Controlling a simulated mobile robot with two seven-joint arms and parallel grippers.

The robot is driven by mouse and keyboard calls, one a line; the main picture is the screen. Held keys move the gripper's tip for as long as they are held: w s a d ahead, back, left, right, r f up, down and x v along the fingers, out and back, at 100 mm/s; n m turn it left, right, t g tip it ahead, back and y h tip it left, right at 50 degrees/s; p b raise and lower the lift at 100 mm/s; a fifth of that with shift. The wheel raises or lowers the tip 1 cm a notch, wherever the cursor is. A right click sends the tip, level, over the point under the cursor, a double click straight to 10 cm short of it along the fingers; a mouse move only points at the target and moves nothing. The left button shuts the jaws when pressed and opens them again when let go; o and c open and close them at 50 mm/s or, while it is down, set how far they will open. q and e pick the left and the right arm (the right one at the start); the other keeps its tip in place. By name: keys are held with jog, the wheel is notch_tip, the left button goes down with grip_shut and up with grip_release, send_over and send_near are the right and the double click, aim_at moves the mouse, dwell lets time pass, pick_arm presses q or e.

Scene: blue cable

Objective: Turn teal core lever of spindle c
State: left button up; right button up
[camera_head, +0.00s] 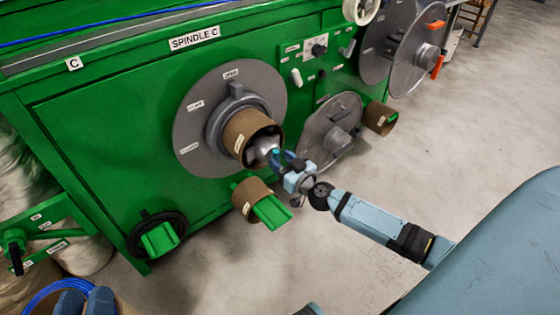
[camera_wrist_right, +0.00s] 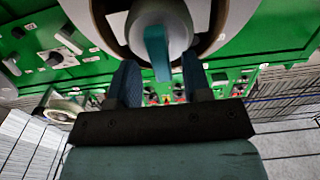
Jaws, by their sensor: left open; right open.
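The green machine (camera_head: 100,110) bears the SPINDLE C label (camera_head: 194,38). Below it, a grey disc (camera_head: 190,115) carries a brown core (camera_head: 240,128) with a grey rounded hub (camera_head: 265,147) inside. The teal lever (camera_wrist_right: 157,52) sticks out from the hub in the right wrist view. My right gripper (camera_head: 281,158) is open in front of the hub. In the right wrist view its two dark blue fingers (camera_wrist_right: 160,82) stand either side of the lever's tip, with gaps on both sides. My left gripper (camera_head: 86,298) is open at the bottom left edge, partly cut off.
A brown core on a green holder (camera_head: 250,196) sticks out below the spindle. A black ring on a green holder (camera_head: 157,228) is left of it. A second grey disc (camera_head: 325,130) stands to the right. A blue cable coil (camera_head: 42,294) lies bottom left. The concrete floor (camera_head: 480,130) is clear on the right.

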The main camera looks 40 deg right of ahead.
pick_arm(q)
jog(key=shift+f, duration=0.1)
pick_arm(e)
jog(key=shift+w, duration=0.5)
grip_shut()
pick_arm(q)
jog(key=shift+w+f, duration=0.1)
jog(key=shift+f, duration=0.05)
